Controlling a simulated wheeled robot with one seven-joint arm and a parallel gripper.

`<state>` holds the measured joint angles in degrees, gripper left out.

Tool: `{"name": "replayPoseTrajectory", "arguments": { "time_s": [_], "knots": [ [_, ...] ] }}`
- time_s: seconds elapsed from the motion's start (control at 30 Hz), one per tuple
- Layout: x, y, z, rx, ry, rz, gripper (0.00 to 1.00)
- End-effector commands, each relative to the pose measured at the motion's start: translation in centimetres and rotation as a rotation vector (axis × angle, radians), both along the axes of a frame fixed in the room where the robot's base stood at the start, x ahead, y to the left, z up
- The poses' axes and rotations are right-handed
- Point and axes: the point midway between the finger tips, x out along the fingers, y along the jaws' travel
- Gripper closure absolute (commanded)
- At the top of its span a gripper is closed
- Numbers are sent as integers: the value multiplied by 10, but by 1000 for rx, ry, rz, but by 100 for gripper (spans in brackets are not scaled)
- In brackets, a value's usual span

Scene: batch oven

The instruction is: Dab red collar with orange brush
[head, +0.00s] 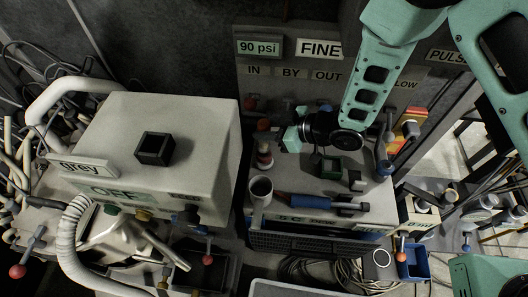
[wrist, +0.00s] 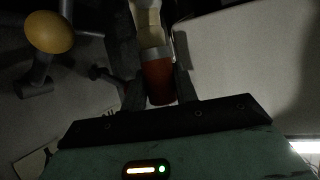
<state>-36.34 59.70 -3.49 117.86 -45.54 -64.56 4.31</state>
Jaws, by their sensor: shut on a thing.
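My gripper (wrist: 155,62) is shut on the orange brush (wrist: 158,82). The brush's dark orange handle is between the fingers, with a grey band and a cream part beyond it, pointing away from my palm. In the head view my gripper (head: 277,137) is above the back left of the right-hand bench, in front of the sign panel. A small red and white piece (head: 264,157) shows just below and left of it; I cannot tell whether it is the brush or a separate thing. I cannot make out the red collar for certain; the wrist view is dark.
A white cup (head: 261,187), a dark green open box (head: 329,168) and a blue-handled tool (head: 305,201) are on the bench. A grey cabinet (head: 205,135) with a black open box (head: 155,148) stands left. A yellow knob (wrist: 50,32) shows in the wrist view.

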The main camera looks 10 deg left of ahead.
Motion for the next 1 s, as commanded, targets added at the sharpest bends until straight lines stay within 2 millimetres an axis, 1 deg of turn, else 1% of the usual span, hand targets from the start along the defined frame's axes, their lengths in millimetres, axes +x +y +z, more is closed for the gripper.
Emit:
{"name": "replayPoseTrajectory", "arguments": {
  "time_s": [0.03,0.7,0.8,1.0],
  "knots": [
    [0,0,7,0,0,-1,100],
    [0,0,58,1,-1,0,100],
    [0,0,60,1,-1,0,100],
    [0,0,59,1,-1,0,100]
  ]
}}
